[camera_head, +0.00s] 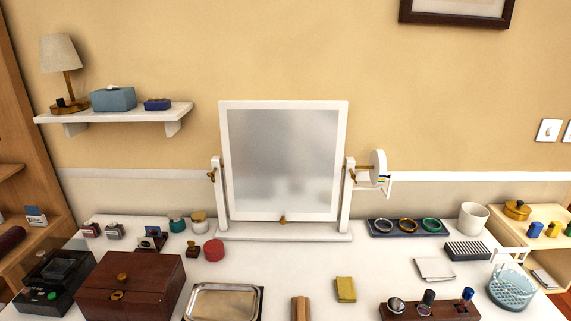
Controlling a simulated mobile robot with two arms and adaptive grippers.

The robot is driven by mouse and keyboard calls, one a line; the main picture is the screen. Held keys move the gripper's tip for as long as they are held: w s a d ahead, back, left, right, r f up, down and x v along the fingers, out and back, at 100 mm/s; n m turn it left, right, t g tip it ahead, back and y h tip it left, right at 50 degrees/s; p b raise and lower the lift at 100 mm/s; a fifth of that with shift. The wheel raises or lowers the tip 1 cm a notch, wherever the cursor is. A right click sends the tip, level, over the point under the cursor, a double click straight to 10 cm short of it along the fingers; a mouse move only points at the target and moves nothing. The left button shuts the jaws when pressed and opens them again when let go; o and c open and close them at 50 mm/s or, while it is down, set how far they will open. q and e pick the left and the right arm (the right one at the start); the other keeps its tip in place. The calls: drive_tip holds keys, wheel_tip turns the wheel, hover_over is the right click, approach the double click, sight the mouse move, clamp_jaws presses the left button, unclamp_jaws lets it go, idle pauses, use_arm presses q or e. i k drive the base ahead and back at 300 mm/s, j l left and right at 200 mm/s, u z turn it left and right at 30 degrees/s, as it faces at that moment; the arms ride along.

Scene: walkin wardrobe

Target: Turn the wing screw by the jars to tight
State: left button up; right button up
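A white-framed tilting mirror (282,160) stands at the back of the white table between two white posts. A brass wing screw (212,175) sits on the upper part of the left post (217,200). Two small jars, one teal (177,225) and one white with a wooden lid (199,222), stand left of that post's foot. A second brass wing screw (351,174) is on the right post, beside a round white disc (378,166). How tight either screw is cannot be told. Neither of my grippers is in view.
A red-brown box (130,285), a metal tray (223,304), a red round tin (214,250) and a stamp (193,250) crowd the left front. A ring tray (380,231) and white cup (473,218) stand right. The table's middle before the mirror is mostly clear.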

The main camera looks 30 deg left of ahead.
sight(212, 175)
drive_tip(key=u, duration=1.5)
